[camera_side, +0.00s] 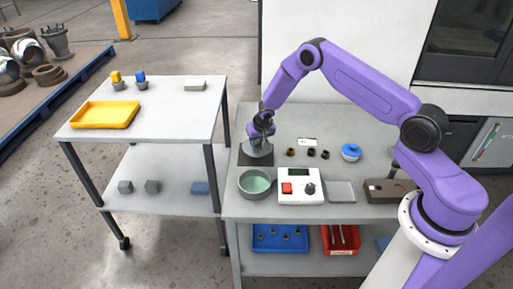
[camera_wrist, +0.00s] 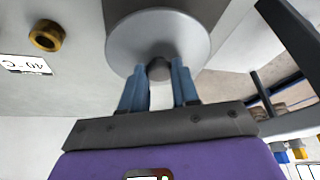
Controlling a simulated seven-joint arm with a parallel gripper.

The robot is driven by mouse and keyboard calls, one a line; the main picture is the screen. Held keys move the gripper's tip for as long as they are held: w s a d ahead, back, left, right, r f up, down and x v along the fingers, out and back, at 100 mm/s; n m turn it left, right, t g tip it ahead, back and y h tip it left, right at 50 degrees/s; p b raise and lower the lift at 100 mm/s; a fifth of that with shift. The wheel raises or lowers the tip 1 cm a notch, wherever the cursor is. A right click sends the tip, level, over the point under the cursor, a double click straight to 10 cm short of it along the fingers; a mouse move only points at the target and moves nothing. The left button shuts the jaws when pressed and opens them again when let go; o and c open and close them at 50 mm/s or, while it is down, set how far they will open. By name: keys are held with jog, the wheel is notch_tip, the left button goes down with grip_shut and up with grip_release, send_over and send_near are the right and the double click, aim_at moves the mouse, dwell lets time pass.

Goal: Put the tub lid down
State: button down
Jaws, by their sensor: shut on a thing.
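The tub lid (camera_wrist: 158,35) is a round grey disc with a dark knob at its centre. My gripper (camera_wrist: 160,70) has its two blue fingers shut on the knob. In the side view my gripper (camera_side: 262,131) holds the lid (camera_side: 258,149) over a dark square mat (camera_side: 256,160) at the bench's back left. I cannot tell whether the lid touches the mat. The tub (camera_side: 246,192), a grey round pot with green liquid inside, stands open just in front of the mat.
A white control box (camera_side: 300,199) with a red button stands right of the tub, beside a clear tray (camera_side: 341,191). Small dark and brass rings (camera_side: 291,152) and a blue-topped jar (camera_side: 351,152) stand behind. A white table with a yellow tray (camera_side: 104,114) is left.

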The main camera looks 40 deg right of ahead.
aim_at(257, 147)
jog(key=shift+w+f, duration=0.3)
jog(key=shift+f, duration=1.65)
jog(key=shift+f, duration=0.15)
jog(key=c, duration=0.8)
grip_release()
jog(key=shift+c, duration=0.2)
